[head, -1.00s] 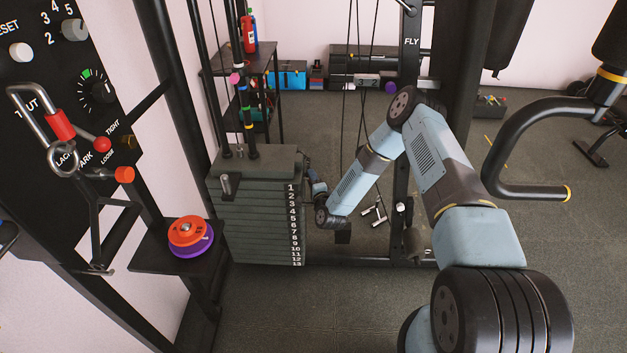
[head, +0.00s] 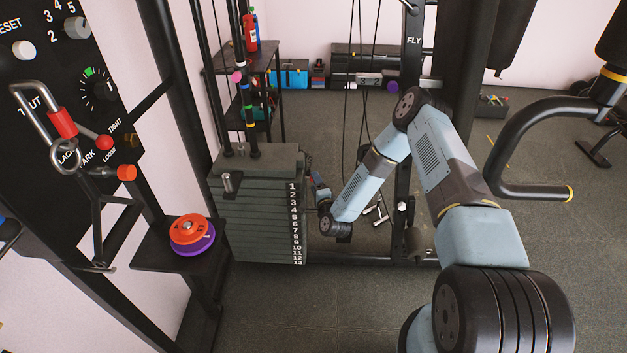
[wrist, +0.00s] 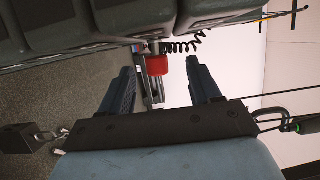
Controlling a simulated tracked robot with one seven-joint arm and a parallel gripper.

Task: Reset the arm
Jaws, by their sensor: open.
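My gripper (wrist: 160,88) is open in the wrist view, its two dark blue fingers apart with nothing held between them. Beyond the fingers in that view is a red cylinder (wrist: 157,65) with a black coiled cord beside it. In the head view my arm reaches down to the right side of the numbered weight stack (head: 260,205). Grey weight plates (wrist: 125,18) fill the top left of the wrist view, close to the gripper.
An orange and a purple disc (head: 192,234) lie on a small black shelf at left. A control panel (head: 75,80) with knobs and a red-gripped handle stands at far left. A black bent bar (head: 520,130) is at right. A rack (head: 260,100) stands behind the stack. Open floor lies in front.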

